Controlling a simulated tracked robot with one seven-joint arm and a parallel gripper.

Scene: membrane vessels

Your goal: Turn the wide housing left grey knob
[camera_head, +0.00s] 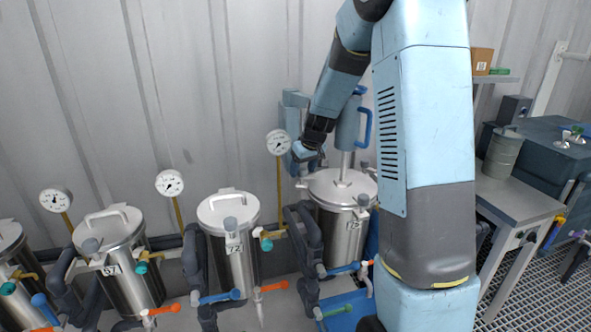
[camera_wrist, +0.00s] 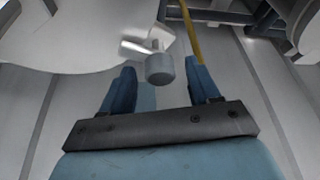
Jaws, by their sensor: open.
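The wide housing (camera_head: 343,235) is the broad steel vessel with a flat round lid, partly behind my arm in the head view. In the wrist view a grey knob (camera_wrist: 160,68) with a pale metal bracket sits between my gripper's two blue fingers, with gaps on both sides. My gripper (camera_wrist: 160,72) is open and holds nothing. In the head view my gripper (camera_head: 304,153) is at the left edge of this housing's lid. That knob is not clear there. Another grey knob (camera_head: 363,200) shows at the housing's right front.
Narrower vessels (camera_head: 238,262) stand in a row to the left, with pressure gauges (camera_head: 278,142) on yellow tubes and coloured valve handles. A blue-handled device (camera_head: 349,122) rises above the wide housing's lid. A steel table (camera_head: 515,190) stands at right.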

